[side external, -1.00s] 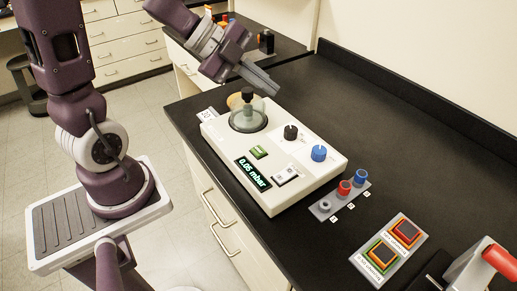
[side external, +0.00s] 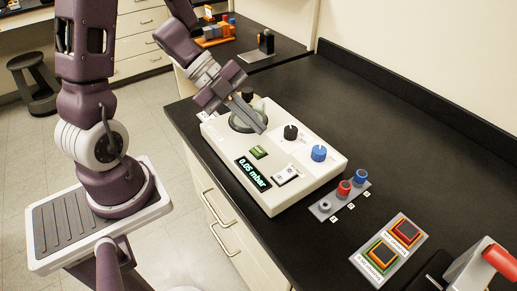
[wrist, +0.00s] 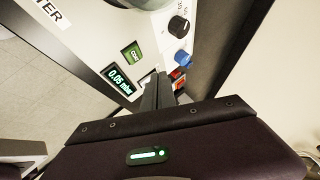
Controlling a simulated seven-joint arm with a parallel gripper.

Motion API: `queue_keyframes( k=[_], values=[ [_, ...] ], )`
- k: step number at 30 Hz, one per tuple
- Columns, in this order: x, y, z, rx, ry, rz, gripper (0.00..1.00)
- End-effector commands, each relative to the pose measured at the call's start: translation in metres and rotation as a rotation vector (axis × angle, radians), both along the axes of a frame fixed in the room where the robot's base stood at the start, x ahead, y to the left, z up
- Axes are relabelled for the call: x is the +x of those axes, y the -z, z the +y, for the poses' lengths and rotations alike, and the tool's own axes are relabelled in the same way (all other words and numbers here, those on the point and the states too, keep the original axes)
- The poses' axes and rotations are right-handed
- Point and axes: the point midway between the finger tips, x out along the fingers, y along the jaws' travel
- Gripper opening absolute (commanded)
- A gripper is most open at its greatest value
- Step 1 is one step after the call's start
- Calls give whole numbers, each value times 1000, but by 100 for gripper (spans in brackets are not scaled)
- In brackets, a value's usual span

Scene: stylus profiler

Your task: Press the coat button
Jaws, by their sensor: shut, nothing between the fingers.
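The green coat button (side external: 258,152) sits on the top of a white coater unit, just above its display reading 0.05 mbar (side external: 253,174). It also shows in the wrist view (wrist: 132,53), left of my fingers, with short white lettering on it. My gripper (side external: 262,128) is shut and empty. In the side view its fingertips appear above the unit, between the glass chamber and the button, apart from the button. In the wrist view the fingers (wrist: 158,88) point toward the panel. The exact height above the panel cannot be told.
The unit's panel has a black knob (side external: 291,132), a blue knob (side external: 319,153) and a white rocker switch (side external: 286,175). A chamber with a black top (side external: 247,93) stands behind. A grey connector strip (side external: 324,209) and a red-and-green button plate (side external: 372,262) lie right.

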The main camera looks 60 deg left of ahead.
Motion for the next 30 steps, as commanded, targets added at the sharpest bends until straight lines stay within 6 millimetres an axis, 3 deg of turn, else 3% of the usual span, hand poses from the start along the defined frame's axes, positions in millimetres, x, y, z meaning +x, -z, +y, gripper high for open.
queue_keyframes(
  k=[9, 30],
  values=[
    [-1, 33, 0, 0, 0, 3, 0],
    [0, 36, 0, 2, 0, 0, 0]
  ],
)
